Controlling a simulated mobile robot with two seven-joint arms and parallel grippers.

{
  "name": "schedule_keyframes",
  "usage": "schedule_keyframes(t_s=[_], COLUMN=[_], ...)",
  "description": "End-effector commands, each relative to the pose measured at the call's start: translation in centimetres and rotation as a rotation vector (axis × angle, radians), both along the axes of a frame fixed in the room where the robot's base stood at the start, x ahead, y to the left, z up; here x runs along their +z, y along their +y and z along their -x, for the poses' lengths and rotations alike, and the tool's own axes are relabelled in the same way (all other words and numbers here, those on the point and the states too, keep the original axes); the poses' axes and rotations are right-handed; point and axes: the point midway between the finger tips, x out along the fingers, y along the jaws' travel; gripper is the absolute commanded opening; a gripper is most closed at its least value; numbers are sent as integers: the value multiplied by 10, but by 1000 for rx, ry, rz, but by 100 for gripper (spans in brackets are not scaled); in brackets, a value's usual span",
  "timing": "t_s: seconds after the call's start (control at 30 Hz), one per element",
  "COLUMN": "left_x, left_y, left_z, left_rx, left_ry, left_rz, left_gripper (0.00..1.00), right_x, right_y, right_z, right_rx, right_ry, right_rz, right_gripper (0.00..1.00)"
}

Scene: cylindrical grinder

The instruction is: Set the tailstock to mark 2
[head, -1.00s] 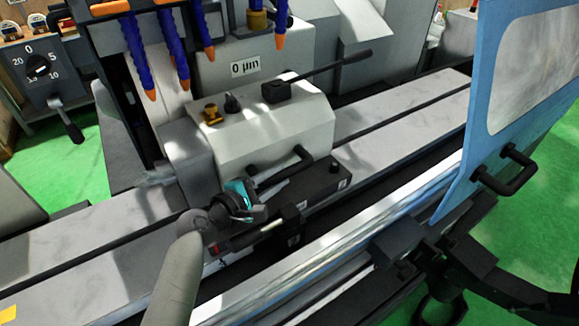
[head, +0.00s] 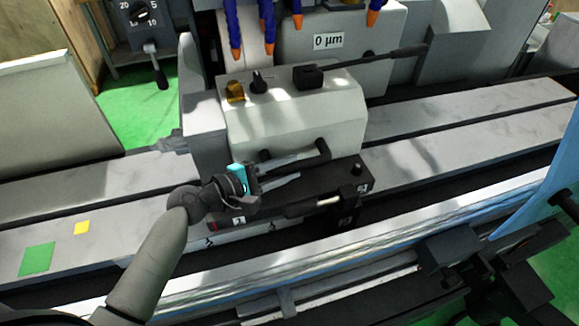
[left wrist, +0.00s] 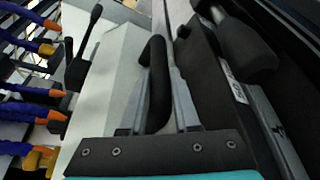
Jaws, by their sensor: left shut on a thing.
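The tailstock (head: 295,125) is a pale box on the grey table, with knobs and a lever on top. Its black handle (left wrist: 157,85) runs between my fingers in the left wrist view. My left gripper (head: 297,166) is shut on this handle, at the tailstock's front. A dark strip (head: 325,187) with small white tags lies in front of the tailstock; I cannot read which tag is mark 2. Black parts at the lower right look like my right gripper (head: 450,258); its fingers are unclear.
Blue hoses with orange tips (head: 236,50) hang behind the tailstock. A display (head: 328,41) reads 0 µm. A blue door panel (head: 535,205) stands at the right. The table is clear left of the tailstock, with green (head: 38,259) and yellow (head: 82,228) patches.

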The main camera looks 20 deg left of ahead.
Motion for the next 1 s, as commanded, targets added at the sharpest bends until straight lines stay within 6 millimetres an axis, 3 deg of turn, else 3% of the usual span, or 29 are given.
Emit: schedule_keyframes(t_s=[0.03, 0.07, 0.3, 0.77, 1.0], left_x=[-4, -4, -2, 0, 5], left_y=[4, 3, 1, 3, 24], left_z=[-1, -1, -1, 3, 31], left_rx=[10, 10, 6, 3, 3], left_ry=[5, 5, 3, 2, 3], left_rz=[-7, -7, -3, -1, -5], left_gripper=[0, 33, 59, 59, 59], right_x=[0, 0, 0, -1, -4], right_y=[3, 3, 3, -2, -3], right_z=[1, 2, 3, 3, 3], right_rx=[0, 0, 2, 5, 5], right_ry=[1, 2, 4, 3, 3], right_rz=[-4, -5, -4, 3, 3], right_gripper=[50, 50, 50, 50, 50])
